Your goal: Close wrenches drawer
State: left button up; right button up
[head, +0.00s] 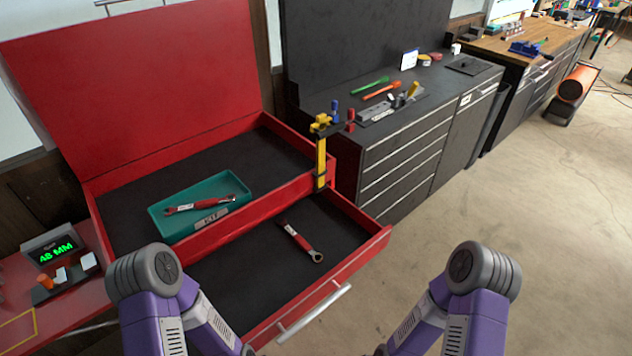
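A red tool chest (245,140) stands at the left with its lid up. Its front drawer (345,272) is pulled out, with a dark liner and a silver bar handle (313,312) on its front. One red-handled wrench (299,241) lies in the drawer. A teal tray (240,186) in the chest's upper compartment holds another red-handled wrench (200,205). Both my arms reach in at the bottom, one at each side of the drawer front. Both grippers are outside the picture, below its lower edge. The drawer's near left part is partly hidden by my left arm.
A yellow clamp (321,160) stands at the chest's right front corner, above the open drawer. A dark cabinet (400,165) with tools on top stands behind to the right. A red side surface (75,313) with a green display (56,251) is at left.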

aim_at(259, 280)
jog(key=k, duration=0.5)
jog(key=z, duration=1.45)
jog(key=i, duration=0.75)
jog(key=u, duration=2.65)
